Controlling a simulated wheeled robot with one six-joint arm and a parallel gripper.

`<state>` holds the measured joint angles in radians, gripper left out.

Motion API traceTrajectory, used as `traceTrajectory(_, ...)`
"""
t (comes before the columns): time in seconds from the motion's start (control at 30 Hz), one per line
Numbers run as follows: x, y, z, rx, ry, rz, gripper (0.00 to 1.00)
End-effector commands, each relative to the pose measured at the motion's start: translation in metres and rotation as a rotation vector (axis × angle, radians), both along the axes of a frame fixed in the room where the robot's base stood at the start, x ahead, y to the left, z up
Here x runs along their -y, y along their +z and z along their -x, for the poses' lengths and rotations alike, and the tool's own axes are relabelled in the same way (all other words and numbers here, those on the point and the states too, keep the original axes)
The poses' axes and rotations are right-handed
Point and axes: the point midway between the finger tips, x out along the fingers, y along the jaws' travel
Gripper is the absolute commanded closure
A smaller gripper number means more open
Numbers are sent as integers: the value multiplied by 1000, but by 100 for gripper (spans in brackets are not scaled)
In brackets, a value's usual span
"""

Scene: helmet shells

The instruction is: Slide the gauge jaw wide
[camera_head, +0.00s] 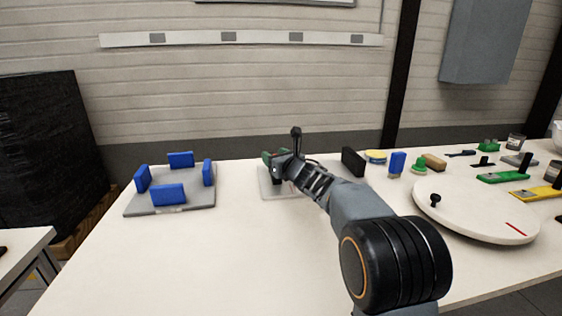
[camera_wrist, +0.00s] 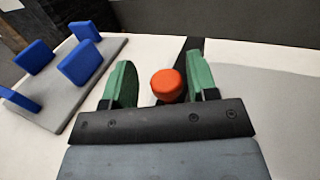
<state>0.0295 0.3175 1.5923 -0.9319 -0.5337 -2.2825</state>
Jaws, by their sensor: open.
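My gripper (camera_head: 272,160) is at the back middle of the table, over a pale plate (camera_head: 266,184). In the wrist view its two green fingers (camera_wrist: 160,84) stand apart. An orange-red round knob (camera_wrist: 167,86) shows between them, nearer the right finger. I cannot tell whether a finger touches it. A dark bar (camera_wrist: 190,48) shows beyond the knob, partly hidden by the right finger. I take the knob and bar as parts of the gauge; its jaw is not clearly seen. In the head view my gripper and arm hide the knob.
A grey plate (camera_head: 150,207) with several upright blue blocks stands left. A black block (camera_head: 353,162) stands right of my gripper. A round white disc (camera_head: 476,212) and several small parts lie on the right. The table's (camera_head: 190,265) front left is clear.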

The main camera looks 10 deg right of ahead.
Motion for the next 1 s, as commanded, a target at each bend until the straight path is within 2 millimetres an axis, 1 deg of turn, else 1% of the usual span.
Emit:
traceTrajectory(0.17,10,1,22,2,-4,0,47)
traceTrajectory(0.4,29,1,69,1,-2,1,47)
traceTrajectory(0.6,41,1,101,3,0,1,47)
traceTrajectory(0.8,48,1,119,2,2,0,47)
traceTrajectory(1.0,51,1,125,1,2,1,47)
